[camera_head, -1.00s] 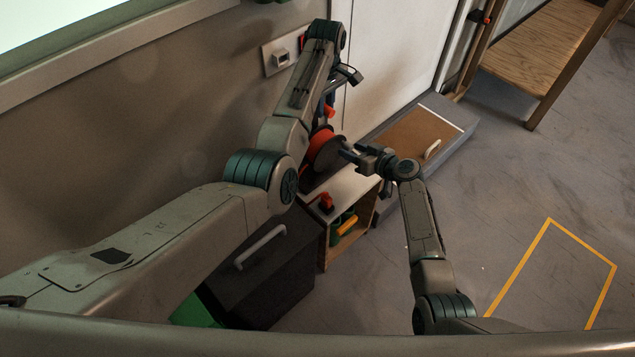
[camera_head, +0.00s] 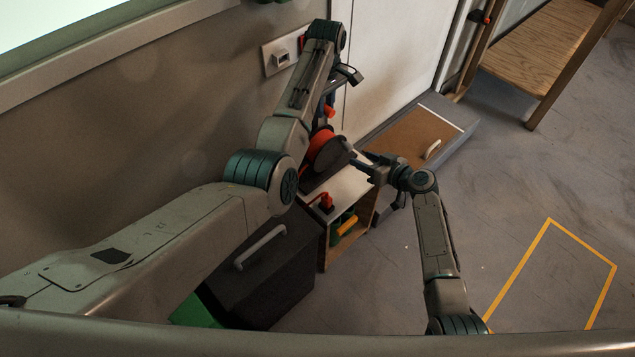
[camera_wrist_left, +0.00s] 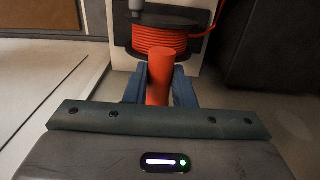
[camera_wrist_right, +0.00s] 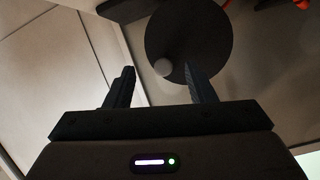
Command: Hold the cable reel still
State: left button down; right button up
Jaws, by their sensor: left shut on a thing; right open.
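The cable reel (camera_head: 323,149), with red-orange cable between dark flanges, stands on a white-topped cabinet (camera_head: 352,184) by the wall. In the left wrist view the wound cable (camera_wrist_left: 188,44) shows behind an orange-red cylinder (camera_wrist_left: 160,68). My left gripper (camera_wrist_left: 160,92) is shut on that cylinder, one blue finger on each side. In the head view the same gripper (camera_head: 328,104) is just above the reel, partly hidden by my arm. My right gripper (camera_head: 358,162) is open and empty beside the reel. The right wrist view shows a dark flange (camera_wrist_right: 205,38) with a grey knob (camera_wrist_right: 163,67) beyond its fingertips.
A red plug-like piece (camera_head: 326,201) sits on the cabinet top. The open shelf below holds green and yellow items (camera_head: 347,226). A dark box with a pale handle (camera_head: 260,247) stands at left. A low brown-topped unit (camera_head: 412,140) lies behind. The floor at right is clear.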

aim_at(351, 148)
jog(key=shift+c, duration=0.8)
jog(key=shift+w+a+n, duration=1.15)
jog(key=shift+w+n, duration=0.05)
jog(key=shift+n, duration=0.35)
jog(key=shift+w+a+n, duration=1.15)
jog(key=shift+n, duration=0.4)
jog(key=c, duration=0.6)
